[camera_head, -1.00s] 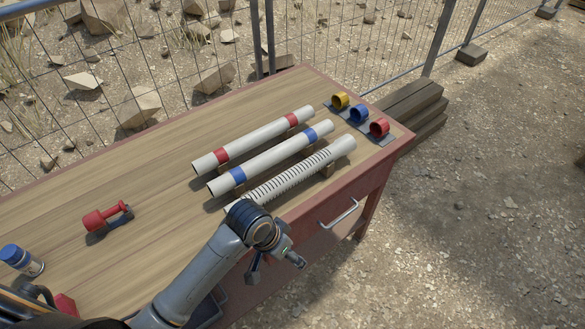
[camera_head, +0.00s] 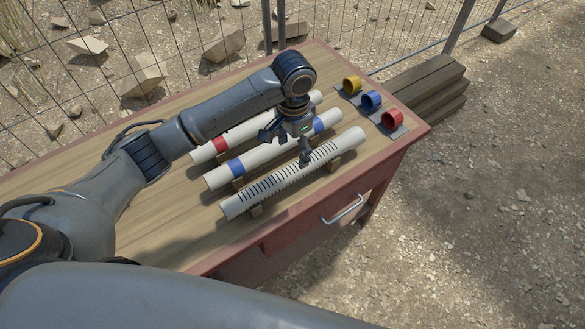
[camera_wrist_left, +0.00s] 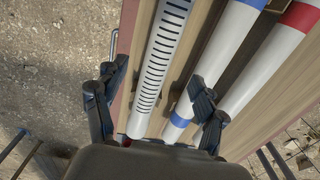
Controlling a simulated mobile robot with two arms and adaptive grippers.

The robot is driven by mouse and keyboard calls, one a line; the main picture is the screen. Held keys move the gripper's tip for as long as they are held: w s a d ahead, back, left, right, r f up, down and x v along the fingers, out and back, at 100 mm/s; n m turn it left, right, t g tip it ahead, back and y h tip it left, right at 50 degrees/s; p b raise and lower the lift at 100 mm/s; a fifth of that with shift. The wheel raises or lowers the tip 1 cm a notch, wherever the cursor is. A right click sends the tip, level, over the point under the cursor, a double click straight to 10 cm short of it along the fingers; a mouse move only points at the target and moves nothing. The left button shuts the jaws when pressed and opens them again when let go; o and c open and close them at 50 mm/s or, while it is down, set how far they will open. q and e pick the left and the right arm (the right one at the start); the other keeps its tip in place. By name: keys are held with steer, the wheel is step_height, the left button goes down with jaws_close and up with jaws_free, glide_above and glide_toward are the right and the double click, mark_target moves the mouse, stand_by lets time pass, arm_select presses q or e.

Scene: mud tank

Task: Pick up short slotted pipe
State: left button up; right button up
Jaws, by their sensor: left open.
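The slotted pipe (camera_head: 265,189), white with a row of dark slots, lies on small wooden supports near the front edge of the table. My left gripper (camera_head: 287,146) is over the pipe's middle to far part. In the left wrist view the slotted pipe (camera_wrist_left: 165,50) runs between the two spread fingers of my left gripper (camera_wrist_left: 158,88), which is open and holds nothing. Whether a finger touches the pipe cannot be told. My right gripper is not in view.
A blue-banded pipe (camera_head: 260,158) and a red-banded pipe (camera_head: 205,152) lie parallel close behind. A drawer handle (camera_head: 343,209) sticks out in front.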

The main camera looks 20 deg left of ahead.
mark_target(292, 168)
arm_select(q)
step_height(292, 168, down, 5)
steer(key=shift+r, duration=0.15)
steer(key=shift+w+f+p, duration=0.1)
steer(key=shift+f+p, duration=0.2)
steer(key=shift+f, duration=0.2)
steer(key=f, duration=0.1)
steer(key=f+p, duration=0.1)
steer(key=f, duration=0.2)
steer(key=shift+a+f, duration=0.2)
steer(key=shift+a, duration=0.05)
steer(key=shift+f, duration=0.35)
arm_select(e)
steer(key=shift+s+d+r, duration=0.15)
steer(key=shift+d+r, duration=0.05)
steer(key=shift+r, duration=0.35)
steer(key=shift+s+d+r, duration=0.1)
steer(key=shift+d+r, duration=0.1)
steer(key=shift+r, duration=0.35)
arm_select(q)
steer(key=shift+c, duration=0.4)
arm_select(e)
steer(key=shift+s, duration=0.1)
arm_select(q)
jaws_close()
